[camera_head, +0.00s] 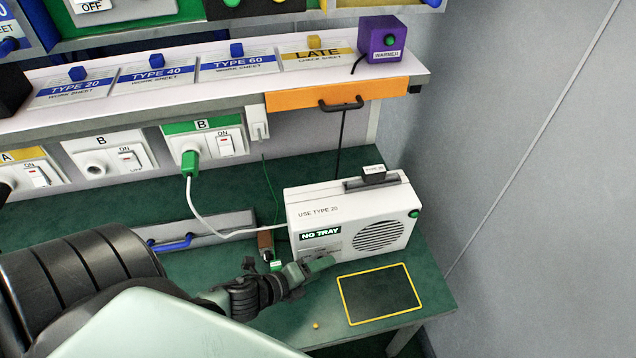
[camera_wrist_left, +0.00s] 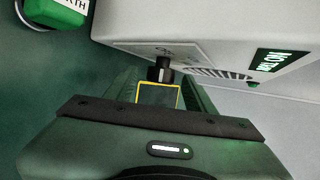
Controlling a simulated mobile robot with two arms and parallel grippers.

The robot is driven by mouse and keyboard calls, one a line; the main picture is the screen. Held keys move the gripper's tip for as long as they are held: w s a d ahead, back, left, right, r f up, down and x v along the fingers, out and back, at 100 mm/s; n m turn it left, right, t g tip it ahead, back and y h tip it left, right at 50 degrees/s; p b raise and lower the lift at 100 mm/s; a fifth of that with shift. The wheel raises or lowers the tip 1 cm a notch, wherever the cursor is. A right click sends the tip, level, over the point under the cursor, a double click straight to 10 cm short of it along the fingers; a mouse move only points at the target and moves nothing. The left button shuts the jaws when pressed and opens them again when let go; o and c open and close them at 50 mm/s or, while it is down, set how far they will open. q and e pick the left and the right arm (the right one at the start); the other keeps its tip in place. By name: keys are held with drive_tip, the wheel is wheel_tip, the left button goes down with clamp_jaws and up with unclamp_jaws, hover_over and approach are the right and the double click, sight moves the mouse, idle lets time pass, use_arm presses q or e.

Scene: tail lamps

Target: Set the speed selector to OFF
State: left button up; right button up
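The speed selector seems to be the small black knob (camera_wrist_left: 160,69) on a pale plate on the white machine (camera_head: 390,195); its setting is too small to read. The machine also shows at the top of the left wrist view (camera_wrist_left: 215,25). It reads "USE TYPE 20" and "NO TRAY". My left gripper (camera_head: 322,262) is at the machine's lower front left and hides the knob in the head view. In the left wrist view its fingers (camera_wrist_left: 160,85) are apart, with the knob in line with the gap; contact cannot be told. My right gripper is not in view.
A yellow-outlined dark square (camera_head: 381,294) lies on the green bench (camera_head: 290,325) at right. A green plug (camera_head: 190,161) with a white cable runs to the machine. A brown-and-black item (camera_head: 265,243) stands left of the machine. A shelf (camera_head: 190,95) overhangs the back.

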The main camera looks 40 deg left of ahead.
use_arm(q)
drive_tip(key=shift+s+r, duration=0.1)
drive_tip(key=shift+s, duration=0.2)
drive_tip(key=b+v, duration=0.1)
drive_tip(key=v, duration=0.6)
drive_tip(key=shift+r, duration=0.1)
idle(0.6)
